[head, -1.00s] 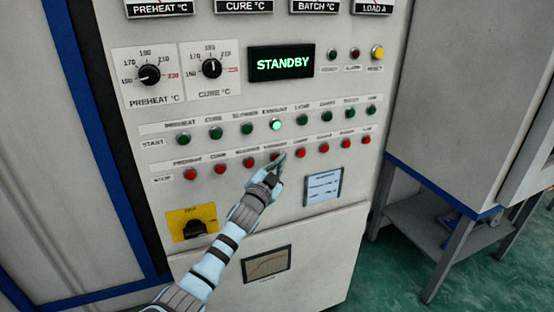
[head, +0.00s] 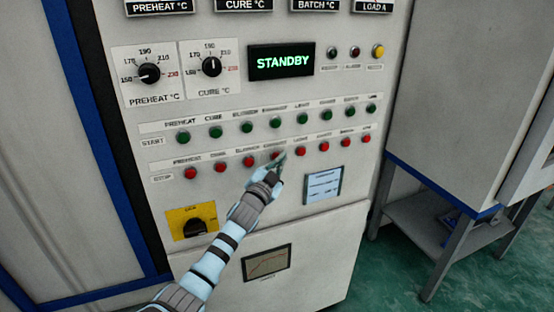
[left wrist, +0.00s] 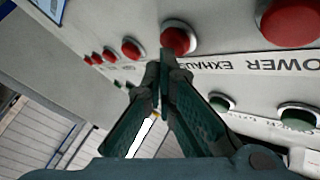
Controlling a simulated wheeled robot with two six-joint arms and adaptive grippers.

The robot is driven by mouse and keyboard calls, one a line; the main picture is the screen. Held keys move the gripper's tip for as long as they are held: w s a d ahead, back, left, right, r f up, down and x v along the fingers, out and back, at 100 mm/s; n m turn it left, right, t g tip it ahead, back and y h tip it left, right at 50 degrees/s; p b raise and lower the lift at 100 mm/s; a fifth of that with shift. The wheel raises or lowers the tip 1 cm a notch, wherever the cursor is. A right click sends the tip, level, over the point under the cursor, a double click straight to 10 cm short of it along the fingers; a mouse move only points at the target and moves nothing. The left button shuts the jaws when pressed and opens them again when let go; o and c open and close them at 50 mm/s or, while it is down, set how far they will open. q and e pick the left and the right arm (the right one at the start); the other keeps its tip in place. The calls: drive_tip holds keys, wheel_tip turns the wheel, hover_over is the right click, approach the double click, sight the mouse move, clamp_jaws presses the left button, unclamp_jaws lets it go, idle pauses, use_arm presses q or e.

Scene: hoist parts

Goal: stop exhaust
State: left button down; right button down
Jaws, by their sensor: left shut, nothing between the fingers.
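The red exhaust button (head: 275,155) sits in the stop row of the control panel, partly covered by my left gripper (head: 281,159). In the left wrist view the red button (left wrist: 178,37) stands beside the printed word EXHAUST. The shut, empty fingertips (left wrist: 166,56) are right at its lower edge; whether they touch it I cannot tell. The green exhaust button (head: 275,122) above, in the start row, is unlit. My right gripper is not in view.
Other red stop buttons (head: 301,151) and green start buttons (head: 302,119) sit close on both sides. A display (head: 282,62) reads STANDBY. A yellow-plated switch (head: 193,222) is at the lower left, and a small blue-white plate (head: 323,186) is at right.

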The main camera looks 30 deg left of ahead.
use_arm(q)
drive_tip(key=shift+s+d, duration=0.3)
drive_tip(key=shift+d, duration=0.1)
drive_tip(key=shift+s+d+b, duration=0.2)
drive_tip(key=shift+s+d, duration=0.55)
drive_tip(key=shift+d, duration=0.3)
drive_tip(key=shift+s+d+b, duration=0.15)
drive_tip(key=shift+s+d, duration=0.55)
drive_tip(key=shift+d, duration=0.35)
drive_tip(key=shift+f, duration=0.1)
